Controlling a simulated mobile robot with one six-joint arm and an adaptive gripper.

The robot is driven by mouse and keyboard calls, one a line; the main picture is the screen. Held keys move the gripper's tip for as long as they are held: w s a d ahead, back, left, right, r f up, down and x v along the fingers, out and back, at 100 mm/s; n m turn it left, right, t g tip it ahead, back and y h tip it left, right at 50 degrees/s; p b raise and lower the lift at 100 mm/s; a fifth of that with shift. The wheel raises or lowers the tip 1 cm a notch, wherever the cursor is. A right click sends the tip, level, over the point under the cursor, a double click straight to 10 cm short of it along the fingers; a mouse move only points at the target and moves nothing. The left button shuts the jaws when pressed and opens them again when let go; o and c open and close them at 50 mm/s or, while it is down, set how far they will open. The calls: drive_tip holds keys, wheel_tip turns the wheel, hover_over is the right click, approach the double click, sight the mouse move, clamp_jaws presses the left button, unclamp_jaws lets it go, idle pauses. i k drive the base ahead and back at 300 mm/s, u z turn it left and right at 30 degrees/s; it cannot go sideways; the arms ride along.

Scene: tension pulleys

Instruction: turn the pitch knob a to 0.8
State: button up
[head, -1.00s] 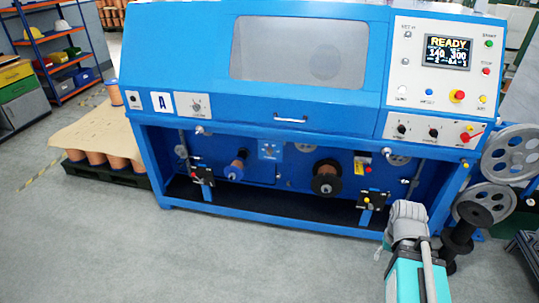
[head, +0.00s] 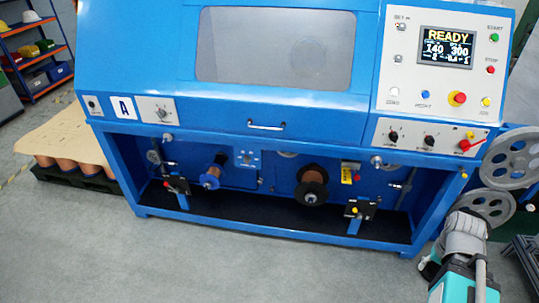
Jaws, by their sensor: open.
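The blue machine (head: 215,100) fills most of the head view. A small white panel with a dark knob (head: 161,112) is on its left front, right of the label A (head: 122,108); this may be the pitch knob a. Its scale is too small to read. The display (head: 446,46) reads READY, with 140 and 300 below and smaller, unclear figures. My arm (head: 466,238) shows at the lower right, well away from the left panel. My gripper cannot be made out.
Lower right panel knobs (head: 393,136) and a red-handled switch (head: 466,145) sit on the machine's right. Grey pulley wheels (head: 513,158) stand close to my arm. A pallet with copper spools (head: 75,168) is at the left. The floor in front is clear.

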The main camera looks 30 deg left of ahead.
sight(247, 159)
drive_tip(key=u, duration=0.1)
drive_tip(key=i, duration=1.15)
drive_tip(key=u, duration=0.75)
